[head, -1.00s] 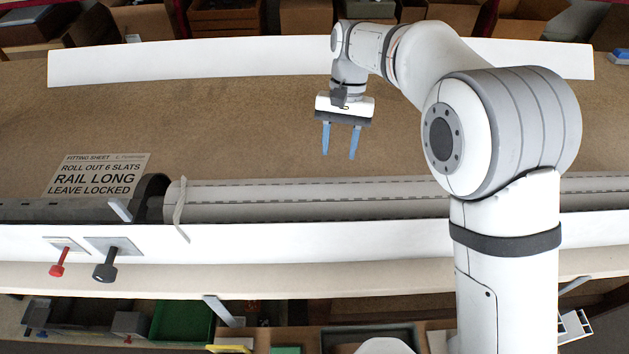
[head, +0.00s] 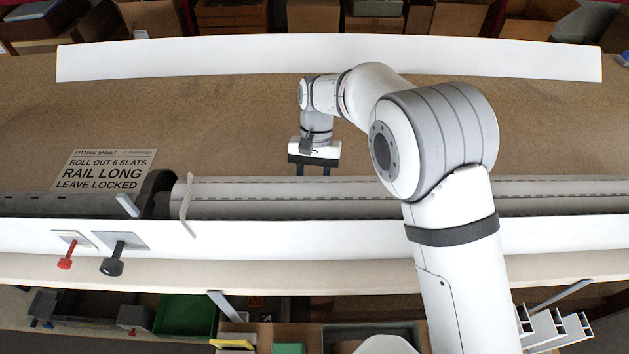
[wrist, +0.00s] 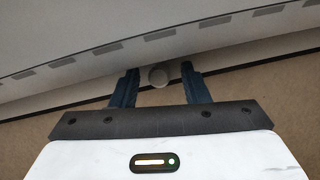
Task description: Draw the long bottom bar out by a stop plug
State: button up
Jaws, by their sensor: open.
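My gripper (head: 313,170) points down at the far edge of the pale roller curtain (head: 400,188) in the head view. Its fingertips are partly hidden there behind the curtain. In the wrist view my gripper (wrist: 160,75) is open, with one dark blue finger on each side of a small round grey stop plug (wrist: 158,77). A gap shows between the plug and each finger. The plug sits at the edge of the long pale bottom bar (wrist: 62,101), beside the slotted slats (wrist: 100,48). The plug is hidden in the head view.
A long white board (head: 200,62) lies at the back of the brown bench (head: 220,110). A fitting sheet (head: 105,170) reads "roll out 6 slats, rail long, leave locked". Red (head: 66,256) and black (head: 113,262) knobs stick out of the white front panel (head: 300,238).

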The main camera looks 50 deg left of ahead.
grip_shut()
dwell(0.4)
jog(key=shift+w, duration=0.1)
